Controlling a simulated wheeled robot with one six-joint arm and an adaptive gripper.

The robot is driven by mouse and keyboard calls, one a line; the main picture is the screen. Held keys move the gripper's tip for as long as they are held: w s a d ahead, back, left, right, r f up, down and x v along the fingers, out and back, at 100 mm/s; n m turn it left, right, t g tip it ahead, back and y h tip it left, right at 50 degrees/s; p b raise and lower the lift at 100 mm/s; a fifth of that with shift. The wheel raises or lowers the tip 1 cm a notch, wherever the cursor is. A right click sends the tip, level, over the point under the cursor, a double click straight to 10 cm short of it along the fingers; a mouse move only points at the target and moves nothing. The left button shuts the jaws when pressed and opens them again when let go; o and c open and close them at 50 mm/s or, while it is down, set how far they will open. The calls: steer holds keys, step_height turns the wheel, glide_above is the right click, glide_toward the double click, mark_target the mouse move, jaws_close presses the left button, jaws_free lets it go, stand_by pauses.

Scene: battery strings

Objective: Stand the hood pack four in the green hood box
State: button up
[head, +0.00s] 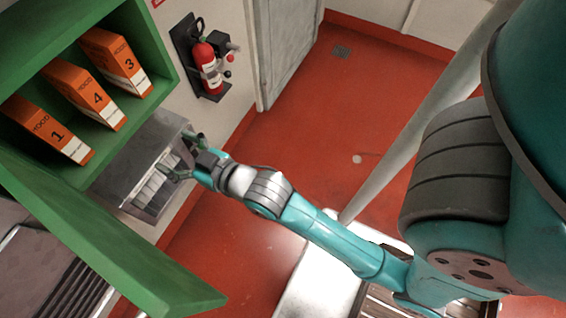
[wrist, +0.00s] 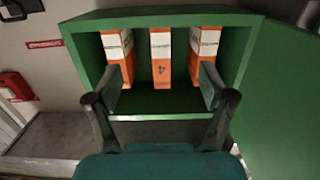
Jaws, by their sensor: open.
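The hood pack four (head: 87,93) is an orange box with a white band and a black 4. It stands in the green hood box (head: 155,45), between pack 1 (head: 45,130) and pack 3 (head: 115,62), with gaps on both sides. In the wrist view, pack four (wrist: 161,62) is in the middle, lined up between my fingers. My gripper (head: 184,156) is open and empty, outside the box on its right in the head view. It also shows in the wrist view (wrist: 161,84), apart from pack four. The back of pack four is hidden.
The box's green door (head: 130,270) is swung open. A grey metal case (head: 128,160) is beside the box, close to my gripper. A red fire extinguisher (head: 206,68) hangs on the wall. The red floor (head: 300,120) is largely clear.

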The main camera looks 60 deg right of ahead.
steer(key=s+f+g, duration=0.1)
steer(key=s+f, duration=0.3)
steer(key=s, duration=1.1)
steer(key=s+f+g, duration=0.1)
steer(key=s+f, duration=0.2)
steer(key=s, duration=1.3)
steer(key=shift+f, duration=0.4)
steer(key=shift+s, duration=0.1)
